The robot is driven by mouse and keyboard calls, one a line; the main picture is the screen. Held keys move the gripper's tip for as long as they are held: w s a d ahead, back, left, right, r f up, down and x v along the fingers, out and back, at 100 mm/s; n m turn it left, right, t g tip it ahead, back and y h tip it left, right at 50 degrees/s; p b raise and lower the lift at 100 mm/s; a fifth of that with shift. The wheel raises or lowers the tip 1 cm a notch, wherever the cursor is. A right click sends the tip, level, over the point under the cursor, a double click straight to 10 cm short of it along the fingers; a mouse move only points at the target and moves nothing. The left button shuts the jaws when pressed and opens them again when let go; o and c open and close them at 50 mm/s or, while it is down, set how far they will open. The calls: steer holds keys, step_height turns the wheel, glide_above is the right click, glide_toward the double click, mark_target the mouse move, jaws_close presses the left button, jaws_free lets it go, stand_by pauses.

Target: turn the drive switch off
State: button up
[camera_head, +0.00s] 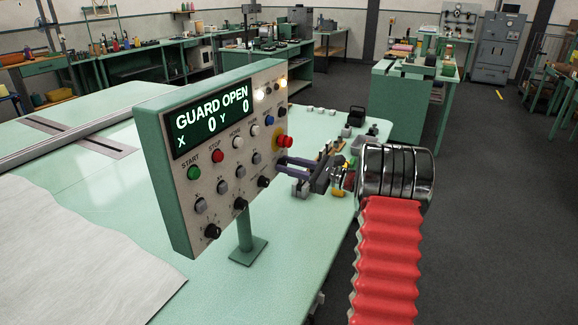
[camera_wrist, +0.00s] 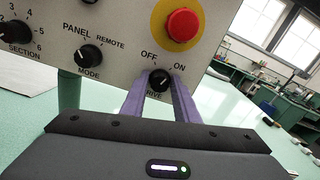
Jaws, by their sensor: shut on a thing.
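The drive switch (camera_wrist: 159,80) is a small black rotary knob on the lower right of the control panel, below a red emergency button. OFF is printed at its upper left and ON at its upper right. Its white mark is small and seems to lean toward ON. My gripper (camera_wrist: 160,88) has its two purple fingers on either side of the knob, shut on it. In the head view my gripper (camera_head: 282,168) reaches the panel's right edge from the right, and its fingers hide the drive knob there.
The control panel (camera_head: 184,185) stands on a green post above the pale green table (camera_head: 125,150); its display reads GUARD OPEN. The mode knob (camera_wrist: 88,55) sits left of the drive knob, the emergency button (camera_wrist: 183,25) above. Dark floor is open at right.

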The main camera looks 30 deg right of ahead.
steer(key=n, duration=0.6)
steer(key=shift+d, duration=0.1)
steer(key=n, duration=0.5)
steer(key=shift+f, duration=0.1)
steer(key=shift+s+n, duration=0.1)
steer(key=shift+n, duration=0.3)
steer(key=o, duration=1)
steer(key=shift+o, duration=0.2)
steer(key=v, duration=1.3)
steer(key=shift+s, duration=0.3)
steer(key=shift+d+f, duration=0.1)
